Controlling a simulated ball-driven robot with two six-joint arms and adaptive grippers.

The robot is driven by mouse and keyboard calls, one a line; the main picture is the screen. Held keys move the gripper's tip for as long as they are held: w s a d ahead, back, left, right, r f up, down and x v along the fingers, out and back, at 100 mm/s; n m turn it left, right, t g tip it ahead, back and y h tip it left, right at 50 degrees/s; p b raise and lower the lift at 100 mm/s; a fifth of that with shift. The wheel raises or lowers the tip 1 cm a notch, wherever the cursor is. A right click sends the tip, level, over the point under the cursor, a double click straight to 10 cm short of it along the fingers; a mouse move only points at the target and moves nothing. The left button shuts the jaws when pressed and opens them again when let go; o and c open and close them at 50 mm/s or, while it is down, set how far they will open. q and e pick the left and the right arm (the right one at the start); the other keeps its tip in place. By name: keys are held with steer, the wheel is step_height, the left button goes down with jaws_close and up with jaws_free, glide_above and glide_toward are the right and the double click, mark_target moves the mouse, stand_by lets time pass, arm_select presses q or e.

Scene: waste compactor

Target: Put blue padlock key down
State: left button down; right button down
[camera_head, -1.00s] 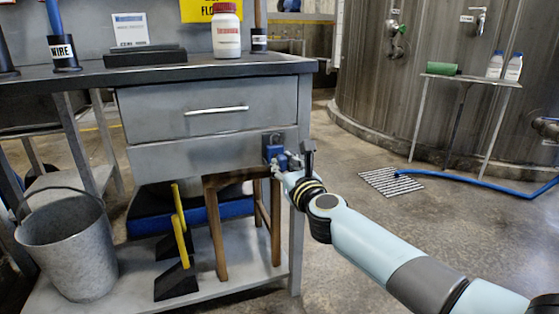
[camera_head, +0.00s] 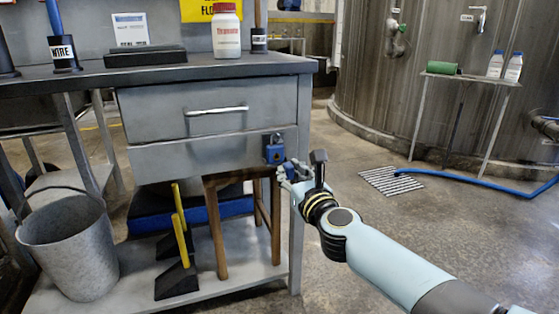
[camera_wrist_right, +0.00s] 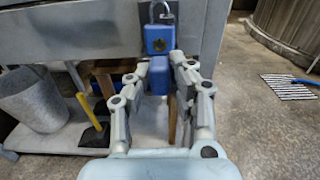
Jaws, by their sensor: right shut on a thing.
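The blue padlock (camera_head: 273,154) hangs by its shackle on the front of the lower drawer, near the drawer's right end. It also shows at the top of the right wrist view (camera_wrist_right: 159,38). My right gripper (camera_head: 291,172) is just below and right of the padlock, apart from it in the head view. It is shut on the blue key (camera_wrist_right: 159,76), whose blue head sits between the fingertips in the right wrist view. The rest of the key is hidden. My left gripper is not in view.
The grey workbench top (camera_head: 270,67) carries a white bottle (camera_head: 226,32) and a black block (camera_head: 145,56). Below are a metal bucket (camera_head: 70,250), a wooden stool (camera_head: 218,235) and yellow-handled tools (camera_head: 180,225). Open floor lies right of the bench.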

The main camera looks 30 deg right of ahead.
mark_target(283, 165)
stand_by(0.3)
steer(key=shift+x, duration=2.35)
